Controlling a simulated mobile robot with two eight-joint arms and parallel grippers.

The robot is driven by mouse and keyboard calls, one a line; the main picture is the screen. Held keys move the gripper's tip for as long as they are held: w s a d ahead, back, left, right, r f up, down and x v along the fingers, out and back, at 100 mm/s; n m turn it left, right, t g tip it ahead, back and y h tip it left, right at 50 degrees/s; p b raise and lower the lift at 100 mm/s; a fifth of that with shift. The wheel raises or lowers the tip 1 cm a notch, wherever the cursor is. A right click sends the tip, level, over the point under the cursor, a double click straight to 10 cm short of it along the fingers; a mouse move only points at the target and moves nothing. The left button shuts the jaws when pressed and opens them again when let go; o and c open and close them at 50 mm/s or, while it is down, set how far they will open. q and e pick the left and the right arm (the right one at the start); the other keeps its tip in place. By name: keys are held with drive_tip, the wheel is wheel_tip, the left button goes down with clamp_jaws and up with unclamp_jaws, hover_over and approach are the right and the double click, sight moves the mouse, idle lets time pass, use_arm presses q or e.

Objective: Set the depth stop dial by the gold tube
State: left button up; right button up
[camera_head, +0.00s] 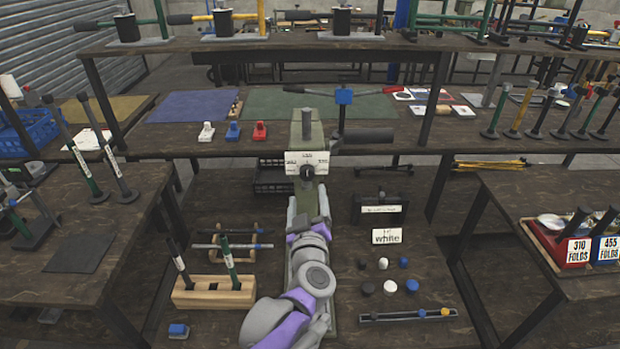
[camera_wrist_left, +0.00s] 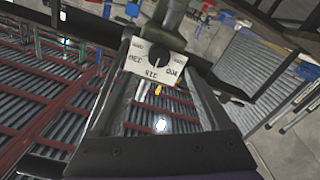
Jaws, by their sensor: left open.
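The depth stop dial is a black knob (camera_head: 307,173) on a white plate (camera_head: 306,158) at the front of a green press (camera_head: 309,128). The wrist view shows the knob (camera_wrist_left: 158,67) and the plate (camera_wrist_left: 139,57) upside down, with numbers that look like 300, 315 and 330. My left gripper (camera_head: 308,200) is open and points at the dial from the front. In the wrist view its fingers (camera_wrist_left: 160,85) stand either side of the plate, apart from the knob. A small tan-gold cylinder (camera_head: 443,109) lies on the bench right of the press; I cannot tell if it is the gold tube.
Red, blue and white small blocks (camera_head: 232,131) sit left of the press. A dark horizontal cylinder (camera_head: 368,136) sticks out to its right. A wooden rack (camera_head: 214,292) with upright tools stands left of my arm. A "white" sign (camera_head: 386,236) and several caps are to the right.

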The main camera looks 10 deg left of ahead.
sight(307, 176)
use_arm(q)
drive_tip(key=x, duration=0.8)
drive_tip(key=shift+f, duration=0.1)
drive_tip(key=shift+c, duration=0.3)
clamp_jaws()
